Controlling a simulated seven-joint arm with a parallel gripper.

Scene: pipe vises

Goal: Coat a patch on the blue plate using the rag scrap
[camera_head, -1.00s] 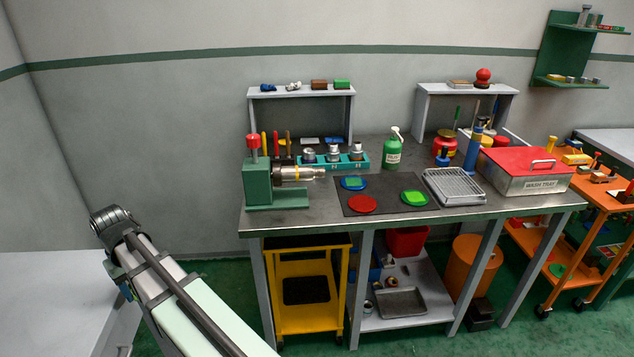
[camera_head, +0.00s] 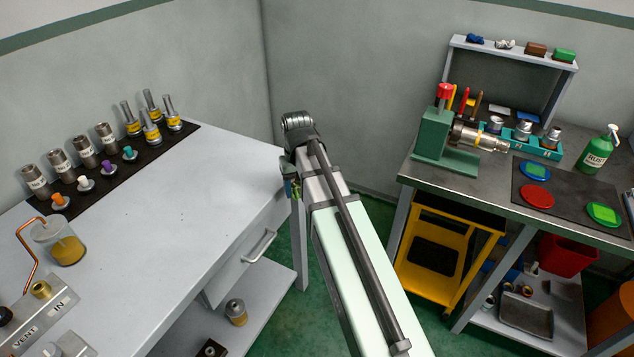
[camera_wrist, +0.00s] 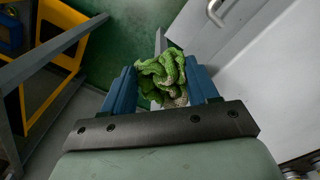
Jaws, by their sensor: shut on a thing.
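My gripper (camera_wrist: 162,72) is shut on a crumpled green rag scrap (camera_wrist: 160,68), which is bunched between the two blue fingers in the wrist view. A pale, speckled part of the rag shows at its lower end. The rag hangs in the air, above the floor between two benches. The blue plate (camera_head: 528,176) lies on a dark mat on the right bench in the head view, with a green-toned square in its middle. My gripper is far to the left of this plate, and my wrist mostly hides it in the head view.
A red plate (camera_head: 537,196) and a green plate (camera_head: 603,215) lie beside the blue one on the mat (camera_head: 570,192). A green vise (camera_head: 436,135) and a green bottle (camera_head: 598,150) stand near. The left bench (camera_head: 190,210) holds labelled cylinders and a jar (camera_head: 62,244); its middle is clear.

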